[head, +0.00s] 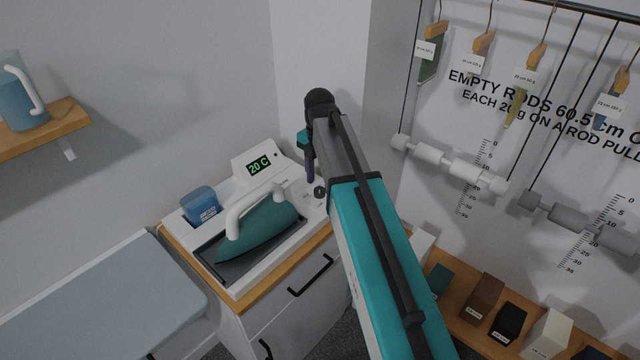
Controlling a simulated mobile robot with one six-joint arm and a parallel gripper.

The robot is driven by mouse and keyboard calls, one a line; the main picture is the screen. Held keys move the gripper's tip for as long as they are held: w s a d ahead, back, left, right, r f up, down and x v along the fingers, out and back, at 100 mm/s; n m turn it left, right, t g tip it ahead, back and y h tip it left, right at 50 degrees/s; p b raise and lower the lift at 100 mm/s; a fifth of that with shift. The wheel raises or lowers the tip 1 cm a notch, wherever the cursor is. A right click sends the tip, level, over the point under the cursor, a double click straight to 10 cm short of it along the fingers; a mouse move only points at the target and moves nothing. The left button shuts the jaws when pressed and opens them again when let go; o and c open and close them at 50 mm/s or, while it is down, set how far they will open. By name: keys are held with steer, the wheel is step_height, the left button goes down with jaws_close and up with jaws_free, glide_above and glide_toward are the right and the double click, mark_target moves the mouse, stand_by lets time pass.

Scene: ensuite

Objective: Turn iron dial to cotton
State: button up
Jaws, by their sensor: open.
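The iron (262,232), teal with a white handle, lies on a dark plate in a white station on top of a wood-edged cabinet. A small dark round dial (320,192) sits at the right end of the station, close beside my arm. Its marks and setting are too small to read. My gripper (309,172) is just above and left of the dial, pointing down. Its fingers are small and partly hidden by my arm, and I see nothing held. A display (259,165) behind the iron reads 20 C.
A blue container (200,206) stands left of the iron. A grey-blue ironing board (100,300) is at the lower left. A wall corner is close behind my arm. Rods (450,162) and tagged hangers hang at the right, above a shelf of several blocks.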

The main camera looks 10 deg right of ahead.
mark_target(319, 192)
steer(key=shift+f, duration=1.25)
steer(key=c, duration=1.1)
steer(key=shift+o, duration=0.2)
